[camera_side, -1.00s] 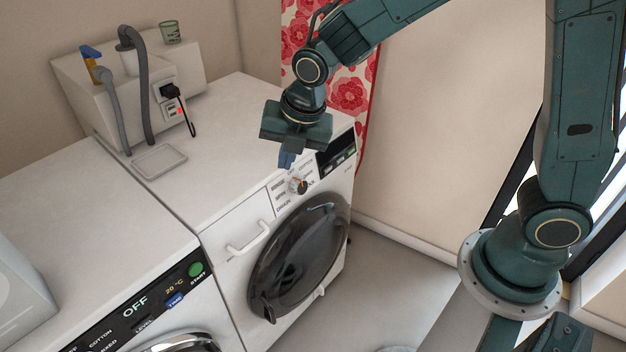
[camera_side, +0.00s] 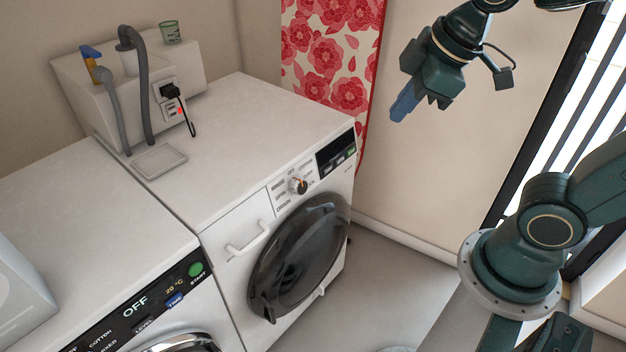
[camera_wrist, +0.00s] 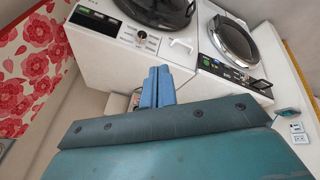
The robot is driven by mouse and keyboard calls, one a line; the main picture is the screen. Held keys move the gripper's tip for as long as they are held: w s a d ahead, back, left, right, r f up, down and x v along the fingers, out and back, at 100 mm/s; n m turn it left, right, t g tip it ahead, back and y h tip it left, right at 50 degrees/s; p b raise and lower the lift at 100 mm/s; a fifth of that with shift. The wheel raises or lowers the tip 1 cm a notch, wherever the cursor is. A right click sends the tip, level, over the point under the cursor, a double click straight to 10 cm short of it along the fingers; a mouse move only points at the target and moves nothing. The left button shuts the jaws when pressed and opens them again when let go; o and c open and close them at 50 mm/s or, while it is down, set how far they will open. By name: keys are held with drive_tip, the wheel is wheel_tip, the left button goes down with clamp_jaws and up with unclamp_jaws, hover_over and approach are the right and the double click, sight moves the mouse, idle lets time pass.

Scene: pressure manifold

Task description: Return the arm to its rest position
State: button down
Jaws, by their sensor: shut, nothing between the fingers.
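My gripper (camera_side: 405,106) hangs in the air at the upper right of the side view, in front of the beige wall and right of the floral cloth. Its blue fingers are together with nothing between them. In the wrist view my gripper (camera_wrist: 157,88) shows its blue fingers side by side, with the machines beyond them. The washing machine (camera_side: 240,160) with a round dark door (camera_side: 300,255) and a dial (camera_side: 298,185) stands well to the left, apart from my gripper. The door is shut.
A second machine (camera_side: 90,210) stands at the left. The floral cloth (camera_side: 335,60) hangs on the wall. A barred window (camera_side: 545,150) is at the right. The floor between is clear.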

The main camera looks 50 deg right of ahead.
drive_tip(key=s+d+m, duration=0.1)
drive_tip(key=s+m, duration=0.6)
drive_tip(key=shift+d+r+t, duration=0.2)
drive_tip(key=shift+d+t, duration=0.1)
drive_tip(key=shift+d, duration=0.1)
idle(0.6)
